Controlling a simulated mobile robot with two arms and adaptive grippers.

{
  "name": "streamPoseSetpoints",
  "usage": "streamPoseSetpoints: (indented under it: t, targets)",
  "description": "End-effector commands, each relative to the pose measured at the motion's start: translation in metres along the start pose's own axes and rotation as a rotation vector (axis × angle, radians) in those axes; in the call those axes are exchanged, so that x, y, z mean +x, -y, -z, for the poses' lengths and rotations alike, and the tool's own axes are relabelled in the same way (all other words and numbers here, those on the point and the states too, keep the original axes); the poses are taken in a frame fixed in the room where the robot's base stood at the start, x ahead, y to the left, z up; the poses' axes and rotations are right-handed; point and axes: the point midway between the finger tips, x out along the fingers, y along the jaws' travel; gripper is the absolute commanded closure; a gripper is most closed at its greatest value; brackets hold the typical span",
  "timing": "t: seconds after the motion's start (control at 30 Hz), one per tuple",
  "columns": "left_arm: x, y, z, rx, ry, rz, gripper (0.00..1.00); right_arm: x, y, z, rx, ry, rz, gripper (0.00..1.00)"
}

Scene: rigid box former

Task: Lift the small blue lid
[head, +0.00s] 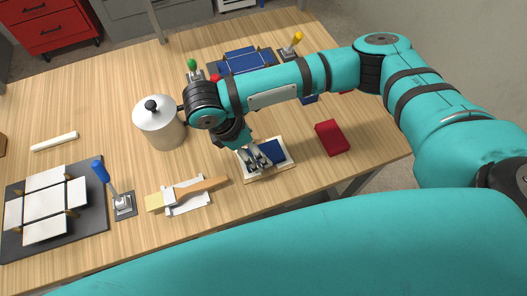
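A small blue piece (272,151), which looks like the small blue lid, lies on a cream board (287,167) near the table's front edge. My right gripper (259,163) points down over the left part of the board, at the blue piece's left side. Its fingers and wrist hide part of the blue piece and board. I cannot tell whether the fingers touch the piece or how far apart they are. My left gripper is not in view.
A dark red box (331,138) lies right of the board. A brush (190,193) lies to the left. A silver pot (158,124) stands behind. Blue-handled (105,174), green-handled (193,68) and yellow-handled (293,43) levers stand up. A dark fixture (95,217) holds white panels.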

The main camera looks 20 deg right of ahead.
Motion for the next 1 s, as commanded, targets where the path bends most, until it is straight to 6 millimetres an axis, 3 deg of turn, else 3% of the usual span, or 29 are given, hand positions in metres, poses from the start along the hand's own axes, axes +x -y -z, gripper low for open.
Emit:
streamPoseSetpoints:
  t: [0.2,0.4,1.0]
  targets:
    - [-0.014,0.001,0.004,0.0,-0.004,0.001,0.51,0.027,0.001,-0.005,0.001,0.003,0.004,0.15]
    - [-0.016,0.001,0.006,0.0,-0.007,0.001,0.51,0.05,0.001,-0.003,0.0,0.001,0.002,0.15]
    - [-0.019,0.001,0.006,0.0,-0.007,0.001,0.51,0.052,0.001,-0.002,-0.001,0.0,0.001,0.15]
